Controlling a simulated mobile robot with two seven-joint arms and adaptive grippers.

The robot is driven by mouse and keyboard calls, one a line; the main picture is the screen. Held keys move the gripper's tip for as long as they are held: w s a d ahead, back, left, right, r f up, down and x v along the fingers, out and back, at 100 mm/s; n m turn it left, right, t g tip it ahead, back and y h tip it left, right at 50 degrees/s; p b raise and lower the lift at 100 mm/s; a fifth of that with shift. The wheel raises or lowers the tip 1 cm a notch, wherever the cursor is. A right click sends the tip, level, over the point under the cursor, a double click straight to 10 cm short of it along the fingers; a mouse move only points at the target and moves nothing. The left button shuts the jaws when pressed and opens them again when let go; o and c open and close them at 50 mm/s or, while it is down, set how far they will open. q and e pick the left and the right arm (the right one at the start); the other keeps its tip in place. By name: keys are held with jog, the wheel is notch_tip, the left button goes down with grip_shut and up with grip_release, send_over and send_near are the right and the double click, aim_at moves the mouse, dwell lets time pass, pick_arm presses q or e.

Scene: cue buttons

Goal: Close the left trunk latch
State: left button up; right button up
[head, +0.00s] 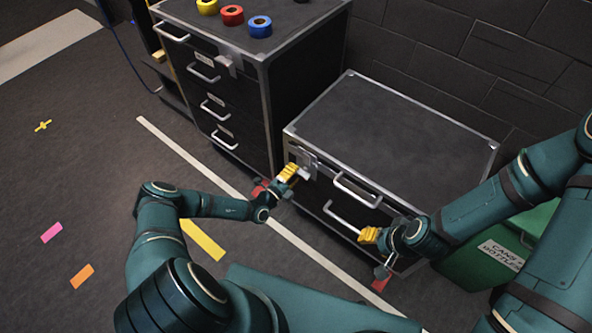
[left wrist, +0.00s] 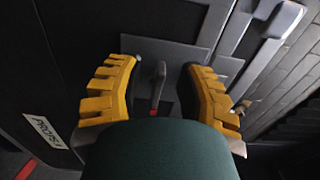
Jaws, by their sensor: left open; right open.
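The black trunk (head: 400,120) with metal edges stands against the wall, its lid down. The left trunk latch (head: 307,158) is a grey metal plate with a lever at the front left. In the left wrist view the latch lever (left wrist: 157,88) stands between the two yellow fingers of my left gripper (left wrist: 160,95), with a gap on each side. My left gripper (head: 291,172) is open right in front of the latch in the head view. My right gripper (head: 369,235) is open, near the trunk's front right, by the lower front handle (head: 340,214); contact is unclear.
A dark drawer cabinet (head: 262,95) stands left of the trunk, with yellow, red and blue tape rolls (head: 259,27) on top. A green bin (head: 480,265) is at the right, partly behind my right arm. Open floor with tape marks (head: 82,277) lies at left.

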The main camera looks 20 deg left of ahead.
pick_arm(q)
jog(key=v, duration=1)
jog(key=shift+s, duration=0.3)
